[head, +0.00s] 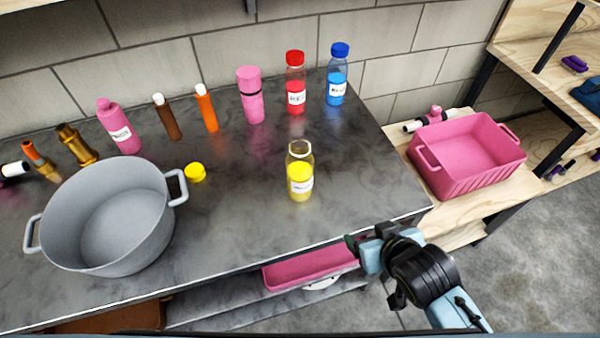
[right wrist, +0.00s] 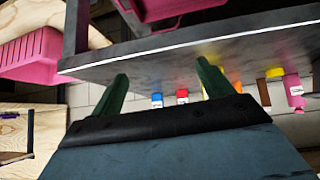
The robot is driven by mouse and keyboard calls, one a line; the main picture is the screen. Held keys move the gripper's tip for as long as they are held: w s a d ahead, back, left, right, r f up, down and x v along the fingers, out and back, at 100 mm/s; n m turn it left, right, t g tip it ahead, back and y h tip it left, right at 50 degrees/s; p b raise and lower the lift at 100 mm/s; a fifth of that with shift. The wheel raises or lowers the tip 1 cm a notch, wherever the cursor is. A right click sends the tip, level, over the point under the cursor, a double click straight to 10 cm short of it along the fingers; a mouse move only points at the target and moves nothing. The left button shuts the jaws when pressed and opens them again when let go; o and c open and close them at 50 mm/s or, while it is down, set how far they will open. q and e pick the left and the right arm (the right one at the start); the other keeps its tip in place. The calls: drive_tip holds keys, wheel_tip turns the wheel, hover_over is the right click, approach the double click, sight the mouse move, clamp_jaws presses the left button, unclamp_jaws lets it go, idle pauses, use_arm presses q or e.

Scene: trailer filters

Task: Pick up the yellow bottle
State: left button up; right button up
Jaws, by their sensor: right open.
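The yellow bottle (head: 300,175) stands upright and uncapped near the middle of the dark counter in the head view, clear glass with yellow contents and a white label. A yellow cap (head: 195,172) lies on the counter to its left. My right gripper (head: 365,249) is beyond the counter's front right edge, to the right of and nearer than the bottle, not touching it. In the right wrist view, its two green fingers (right wrist: 163,84) are apart with nothing held between them. The bottle is not clearly visible there; a finger may hide it. My left gripper is not in view.
A grey pot (head: 62,205) stands at the left. Behind the bottle are a red bottle (head: 296,85), blue bottle (head: 338,80) and pink tumbler (head: 250,95). A pink crate (head: 460,180) sits on a wooden shelf at right. The counter's front edge lies between gripper and bottle.

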drive_tip(key=w+a+r+t+y, duration=0.1)
drive_tip(key=w+a+r+t, duration=0.15)
drive_tip(key=r, duration=0.25)
drive_tip(key=n+t+y, duration=0.1)
drive_tip(key=n+y, duration=0.2)
drive_tip(key=y, duration=0.1)
approach(306, 175)
drive_tip(key=b+x, duration=0.1)
drive_tip(key=x, duration=0.6)
drive_tip(key=shift+f, duration=0.1)
drive_tip(key=shift+b+x, duration=0.5)
drive_tip(key=shift+x, duration=2.6)
drive_tip(key=shift+d+f, duration=0.15)
drive_tip(key=c, duration=1.1)
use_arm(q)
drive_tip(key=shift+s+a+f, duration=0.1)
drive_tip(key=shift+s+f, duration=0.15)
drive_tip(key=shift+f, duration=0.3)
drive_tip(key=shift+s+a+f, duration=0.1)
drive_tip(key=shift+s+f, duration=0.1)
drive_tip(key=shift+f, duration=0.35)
use_arm(e)
drive_tip(key=shift+c, duration=0.8)
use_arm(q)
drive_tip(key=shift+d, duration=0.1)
